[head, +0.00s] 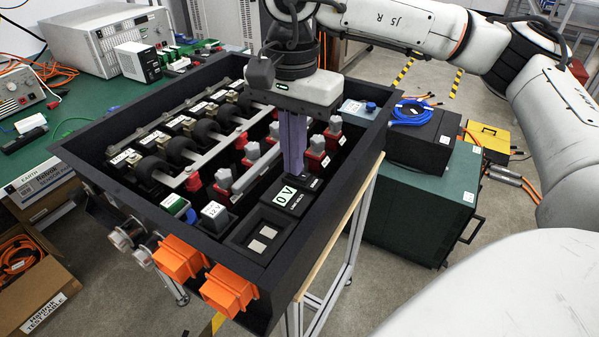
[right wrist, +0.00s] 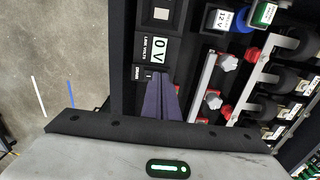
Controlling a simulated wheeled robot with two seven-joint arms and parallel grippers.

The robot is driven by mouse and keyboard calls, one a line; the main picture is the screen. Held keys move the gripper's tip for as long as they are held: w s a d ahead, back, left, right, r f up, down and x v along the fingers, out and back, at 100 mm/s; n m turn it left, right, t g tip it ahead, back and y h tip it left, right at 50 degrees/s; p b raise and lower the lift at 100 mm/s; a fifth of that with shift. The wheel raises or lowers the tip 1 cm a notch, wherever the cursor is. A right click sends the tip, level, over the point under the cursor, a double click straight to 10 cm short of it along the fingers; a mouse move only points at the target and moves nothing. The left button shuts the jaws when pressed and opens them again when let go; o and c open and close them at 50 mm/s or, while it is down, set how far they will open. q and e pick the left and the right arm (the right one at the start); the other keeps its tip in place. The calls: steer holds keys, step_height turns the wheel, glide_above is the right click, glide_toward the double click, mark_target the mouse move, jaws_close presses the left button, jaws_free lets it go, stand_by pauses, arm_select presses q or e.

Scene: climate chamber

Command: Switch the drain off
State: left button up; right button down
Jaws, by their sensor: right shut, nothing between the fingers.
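My left gripper is not in view.
The black box (head: 330,240) has raised walls around the fingers. Orange connectors (head: 228,290) stick out in front. A dark green cabinet (head: 425,205) stands right.

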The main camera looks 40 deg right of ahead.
steer(key=shift+f, duration=0.1)
step_height(320, 180, up, 7)
steer(key=p, duration=0.4)
steer(key=shift+p, duration=0.35)
stand_by(0.6)
